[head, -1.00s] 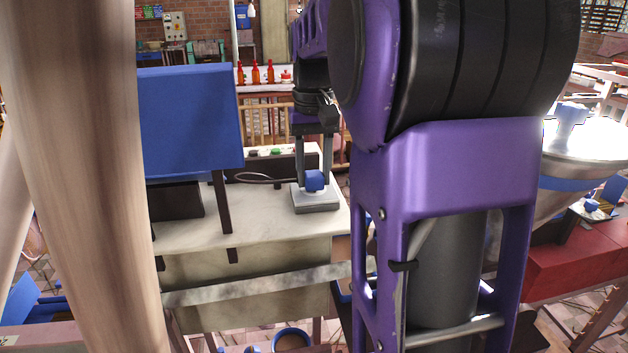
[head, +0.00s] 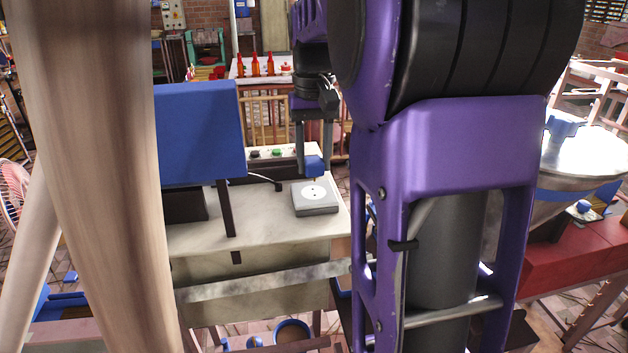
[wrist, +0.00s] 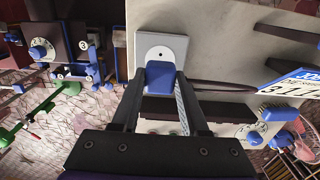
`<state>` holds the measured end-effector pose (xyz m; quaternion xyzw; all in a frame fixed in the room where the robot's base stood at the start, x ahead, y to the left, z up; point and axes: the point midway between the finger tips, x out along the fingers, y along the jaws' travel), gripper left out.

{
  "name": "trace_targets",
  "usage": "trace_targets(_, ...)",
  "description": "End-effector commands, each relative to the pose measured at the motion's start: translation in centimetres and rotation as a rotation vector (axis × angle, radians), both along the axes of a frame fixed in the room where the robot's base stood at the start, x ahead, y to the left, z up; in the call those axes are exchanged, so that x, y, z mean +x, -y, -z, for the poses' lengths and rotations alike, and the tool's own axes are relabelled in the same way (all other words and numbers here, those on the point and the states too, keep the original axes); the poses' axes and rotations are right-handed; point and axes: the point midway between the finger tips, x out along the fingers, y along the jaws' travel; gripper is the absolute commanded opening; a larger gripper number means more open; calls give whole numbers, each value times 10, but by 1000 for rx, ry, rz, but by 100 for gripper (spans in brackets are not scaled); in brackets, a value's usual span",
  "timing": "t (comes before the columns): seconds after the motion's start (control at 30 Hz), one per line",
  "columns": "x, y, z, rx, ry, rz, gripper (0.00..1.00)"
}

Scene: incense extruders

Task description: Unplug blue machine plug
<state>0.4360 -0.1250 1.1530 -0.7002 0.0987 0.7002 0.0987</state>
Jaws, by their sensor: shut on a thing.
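The blue plug (head: 315,165) is held between the fingers of my gripper (head: 314,160), above and apart from the socket. The grey socket block (head: 316,206) sits on the pale table top, and its white face with holes is bare. In the wrist view the blue plug (wrist: 160,76) is between the two fingertips, in front of the socket (wrist: 161,46). A dark cable (head: 262,179) runs left from near the plug toward the blue machine (head: 200,130); where it meets the plug is hard to see.
The pale table (head: 215,240) has clear room in front of the socket. A panel with coloured buttons (head: 276,153) stands behind it. Red bottles (head: 255,64) stand on a far shelf. A large wooden post (head: 85,180) blocks the left side.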

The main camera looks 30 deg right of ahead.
Motion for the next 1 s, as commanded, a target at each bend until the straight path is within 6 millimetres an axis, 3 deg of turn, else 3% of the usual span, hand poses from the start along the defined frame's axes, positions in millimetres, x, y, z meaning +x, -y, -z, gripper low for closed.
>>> trace_targets(0.37, 0, 0, -17, 0, 0, 0, 0)
trace_targets(0.77, 0, -1, -17, 0, 1, -3, 0)
trace_targets(0.87, 3, -9, -17, 0, 1, -25, 0)
trace_targets(1.0, 10, -33, -21, -1, 3, -96, 0)
